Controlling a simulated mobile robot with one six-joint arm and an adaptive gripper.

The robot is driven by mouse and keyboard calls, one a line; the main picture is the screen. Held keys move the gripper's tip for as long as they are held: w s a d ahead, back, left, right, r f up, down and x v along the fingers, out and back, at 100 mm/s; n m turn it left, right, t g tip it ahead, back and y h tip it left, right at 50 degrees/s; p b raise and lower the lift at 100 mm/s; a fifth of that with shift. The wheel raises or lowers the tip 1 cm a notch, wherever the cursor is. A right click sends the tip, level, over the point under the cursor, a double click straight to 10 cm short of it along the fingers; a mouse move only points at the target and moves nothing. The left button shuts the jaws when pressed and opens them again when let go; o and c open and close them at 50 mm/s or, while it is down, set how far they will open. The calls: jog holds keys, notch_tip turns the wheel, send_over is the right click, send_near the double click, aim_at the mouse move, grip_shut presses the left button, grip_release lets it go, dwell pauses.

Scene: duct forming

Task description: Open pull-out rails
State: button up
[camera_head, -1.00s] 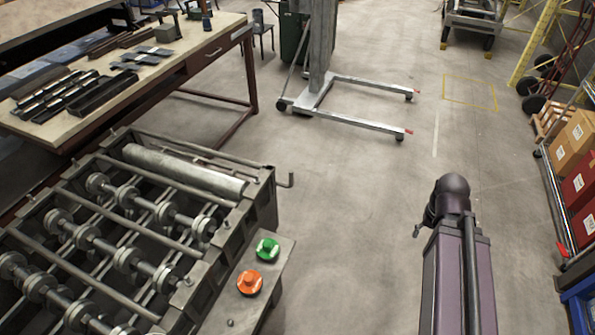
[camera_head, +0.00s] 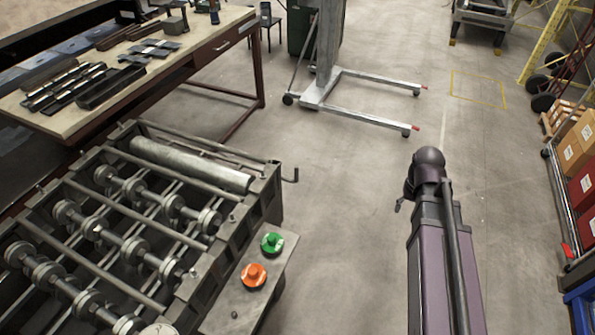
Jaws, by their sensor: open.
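The duct-forming machine (camera_head: 222,262) stands at the lower left, with several roller shafts (camera_head: 118,235) and a long smooth roller (camera_head: 190,164) at its far end. A thin bar (camera_head: 215,146) runs along that far end. A bent, hook-like rod end (camera_head: 296,174) sticks out at the machine's far right corner. I cannot tell which parts are the pull-out rails, nor whether any are extended. My purple arm with its dark rounded joint rises at the lower right, apart from the machine. My gripper's fingers cannot be made out.
A green button (camera_head: 271,243) and an orange button (camera_head: 254,275) sit on the machine's side plate. A workbench (camera_head: 185,70) with metal parts stands behind. A wheeled lift (camera_head: 365,105) is at the back. Boxes (camera_head: 573,155) line the right. The floor between is clear.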

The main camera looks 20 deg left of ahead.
jog(key=w+a+r+n+p, duration=0.1)
jog(key=w+a+n, duration=0.1)
jog(key=w+a, duration=0.45)
jog(key=w+a+r+n+p, duration=0.1)
jog(key=w+a+n, duration=0.15)
jog(key=a, duration=0.75)
notch_tip(320, 180, up, 2)
jog(key=n+p, duration=0.2)
jog(key=n, duration=0.2)
send_over(297, 177)
jog(key=shift+w+a, duration=0.3)
jog(key=shift+w, duration=0.1)
jog(key=shift+f, duration=0.15)
notch_tip(297, 177, down, 14)
jog(key=b, duration=1.4)
jog(key=shift+r, duration=0.25)
jog(key=shift+d, duration=0.1)
grip_shut()
